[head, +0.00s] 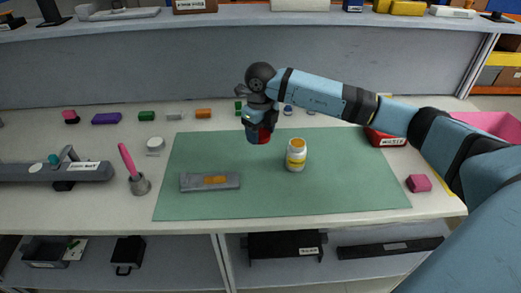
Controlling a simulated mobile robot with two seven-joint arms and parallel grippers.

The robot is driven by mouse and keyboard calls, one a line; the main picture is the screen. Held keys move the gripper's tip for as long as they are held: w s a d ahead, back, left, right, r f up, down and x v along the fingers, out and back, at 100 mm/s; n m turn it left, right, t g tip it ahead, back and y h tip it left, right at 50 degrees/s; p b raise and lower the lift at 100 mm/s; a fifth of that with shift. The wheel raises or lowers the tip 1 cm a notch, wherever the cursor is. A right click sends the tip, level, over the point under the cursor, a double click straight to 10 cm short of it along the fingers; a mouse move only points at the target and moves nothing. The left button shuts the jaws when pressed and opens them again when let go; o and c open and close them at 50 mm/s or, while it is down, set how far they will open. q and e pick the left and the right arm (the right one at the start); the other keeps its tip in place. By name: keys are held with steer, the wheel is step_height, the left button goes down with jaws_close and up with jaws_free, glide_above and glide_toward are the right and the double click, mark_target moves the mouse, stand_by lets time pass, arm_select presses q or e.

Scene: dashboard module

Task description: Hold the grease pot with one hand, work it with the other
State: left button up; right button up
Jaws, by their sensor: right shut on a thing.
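I cannot tell whether this is the pot's lid. My left gripper is not in view.
A grey bar with an orange patch (214,181) lies on the mat's left. Small coloured blocks line the back. A red box (384,138) and a pink block (418,183) are at right.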

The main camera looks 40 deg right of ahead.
mark_target(261, 134)
step_height(261, 134, up, 9)
steer(key=shift+f, duration=0.2)
stand_by(0.3)
steer(key=shift+a+f+n, duration=0.2)
steer(key=shift+a+n, duration=0.05)
steer(key=shift+n, duration=0.45)
steer(key=a+f+n, duration=0.4)
steer(key=a+n, duration=0.2)
steer(key=n, duration=1)
steer(key=s+a+f+n, duration=0.1)
steer(key=a+f+n, duration=0.2)
steer(key=n, duration=1.3)
steer(key=a, duration=0.3)
steer(key=shift+f, duration=0.35)
